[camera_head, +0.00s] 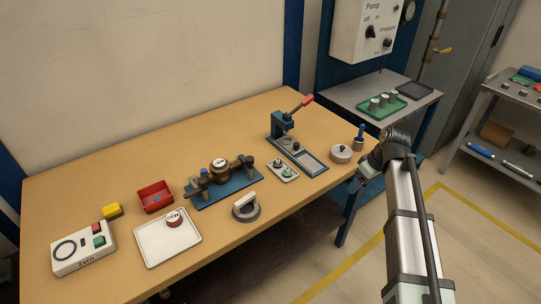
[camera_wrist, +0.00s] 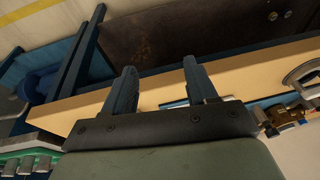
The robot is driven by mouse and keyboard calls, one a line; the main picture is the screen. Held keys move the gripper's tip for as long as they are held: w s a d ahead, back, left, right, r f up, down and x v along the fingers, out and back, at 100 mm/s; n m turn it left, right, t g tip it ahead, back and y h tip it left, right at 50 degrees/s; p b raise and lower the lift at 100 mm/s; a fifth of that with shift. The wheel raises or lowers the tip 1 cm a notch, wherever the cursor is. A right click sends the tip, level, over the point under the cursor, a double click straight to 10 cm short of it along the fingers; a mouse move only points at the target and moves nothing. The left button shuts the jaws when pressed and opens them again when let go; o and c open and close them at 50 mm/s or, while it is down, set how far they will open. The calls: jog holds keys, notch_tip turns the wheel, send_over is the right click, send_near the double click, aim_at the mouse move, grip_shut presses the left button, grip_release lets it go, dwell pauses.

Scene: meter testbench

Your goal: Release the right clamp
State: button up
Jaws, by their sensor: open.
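A blue fixture base (camera_head: 232,193) on the wooden table holds a brass meter (camera_head: 219,170) with a round white dial. A dark clamp stands at each end: the left clamp (camera_head: 203,178) and the right clamp (camera_head: 250,166). The right clamp's exact lever position is too small to tell. My gripper (camera_wrist: 160,78) is open and empty in the wrist view, its two fingers well apart. In the head view my arm's end is at the table's right edge, well away from the fixture. Part of the brass meter (camera_wrist: 284,116) shows at the wrist view's right edge.
A blue lever press (camera_head: 284,128) with a red handle stands behind the fixture's right. A small grey plate (camera_head: 283,171), a grey ring with a white handle (camera_head: 246,207) and a round pale block (camera_head: 341,154) lie nearby. A white tray (camera_head: 168,251) is to the left.

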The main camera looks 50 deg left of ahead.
jog(key=s+a+r+n, duration=0.2)
jog(key=s+a+r, duration=0.2)
jog(key=a, duration=0.2)
jog(key=s+a+r+n, duration=0.2)
jog(key=s+a+r, duration=0.2)
jog(key=a, duration=0.2)
jog(key=n+g, duration=0.2)
jog(key=n, duration=0.3)
send_near(250, 158)
jog(key=x, duration=0.8)
jog(key=shift+s+f, duration=0.15)
jog(key=shift+f, duration=0.2)
jog(key=shift+c, duration=0.5)
jog(key=c, duration=0.9)
jog(key=shift+c, duration=0.2)
